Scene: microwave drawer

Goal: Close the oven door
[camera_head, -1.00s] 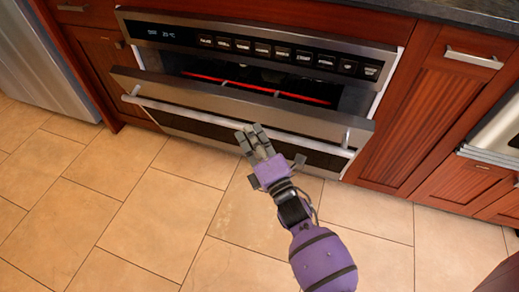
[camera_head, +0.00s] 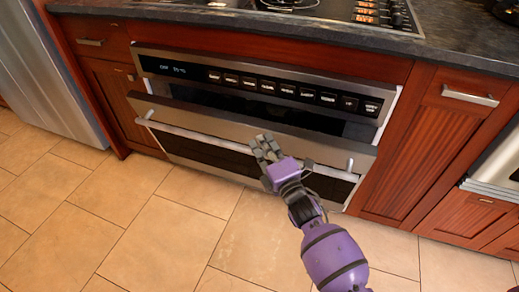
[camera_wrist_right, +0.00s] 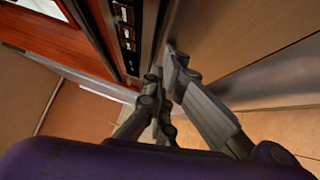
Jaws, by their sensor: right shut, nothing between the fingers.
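The oven door (camera_head: 200,116) is a wide steel drawer front with a bar handle (camera_head: 205,137). It stands partly out from the oven body, below the button panel (camera_head: 265,84), with a dark gap showing above its top edge. My right gripper (camera_head: 265,143) is shut and empty at the door's front face, around the middle of its width; its fingertips appear to be against the door. In the right wrist view the gripper fingers (camera_wrist_right: 165,72) are beside the steel door face (camera_wrist_right: 255,78). My left gripper is not in view.
Red wooden cabinets (camera_head: 418,140) flank the oven. A dark counter (camera_head: 300,34) with a cooktop (camera_head: 330,10) is above it. A steel appliance (camera_head: 45,75) stands at the left. The tiled floor (camera_head: 130,215) in front is clear.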

